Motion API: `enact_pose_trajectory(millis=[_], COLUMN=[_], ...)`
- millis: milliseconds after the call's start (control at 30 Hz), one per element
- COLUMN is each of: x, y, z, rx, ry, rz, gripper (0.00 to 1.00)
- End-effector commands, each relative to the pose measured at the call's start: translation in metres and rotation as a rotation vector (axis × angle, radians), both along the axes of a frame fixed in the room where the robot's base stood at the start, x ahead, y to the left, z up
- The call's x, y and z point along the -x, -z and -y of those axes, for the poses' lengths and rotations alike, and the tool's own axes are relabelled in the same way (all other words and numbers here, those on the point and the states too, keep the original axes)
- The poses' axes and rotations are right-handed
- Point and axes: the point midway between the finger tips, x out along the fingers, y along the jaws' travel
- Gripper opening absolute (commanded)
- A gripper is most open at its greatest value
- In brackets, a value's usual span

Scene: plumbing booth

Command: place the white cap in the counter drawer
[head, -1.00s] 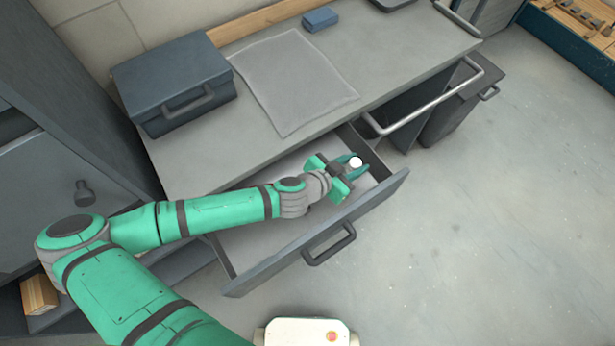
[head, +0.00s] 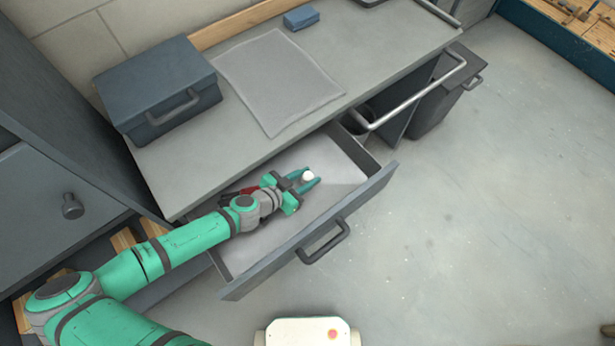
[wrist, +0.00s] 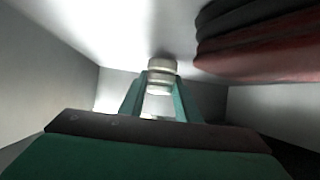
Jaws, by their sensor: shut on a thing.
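The white cap (head: 308,176) is between the fingertips of my gripper (head: 306,181). In the wrist view the cap (wrist: 161,70) is a small ribbed round piece pinched by the two green fingers (wrist: 160,98). The counter drawer (head: 345,213) is pulled open under the counter, and my gripper is over its inside, low between its walls. The drawer's pale floor shows around the gripper. I cannot tell whether the cap touches the floor.
A dark red and black thing (wrist: 262,40) lies in the drawer close to my gripper, partly hidden by my arm in the head view. The counter (head: 200,155) holds a blue-grey case (head: 160,88), a grey mat (head: 275,80) and a blue block (head: 301,18). The drawer's right part is clear.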

Motion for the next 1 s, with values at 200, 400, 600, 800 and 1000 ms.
enact_pose_trajectory(millis=[200, 400, 600, 800, 1000], x=[0.000, 0.000, 0.000, 0.000, 0.012], y=[0.005, 0.006, 0.006, 0.004, -0.006], z=[0.000, 0.000, 0.000, 0.000, -0.015], rx=[-0.001, 0.000, 0.000, -0.001, -0.001], ry=[0.000, 0.000, -0.001, 0.000, -0.004], rz=[0.001, 0.000, 0.000, 0.001, 0.000], gripper=[0.09, 0.32, 0.49, 0.49, 0.49])
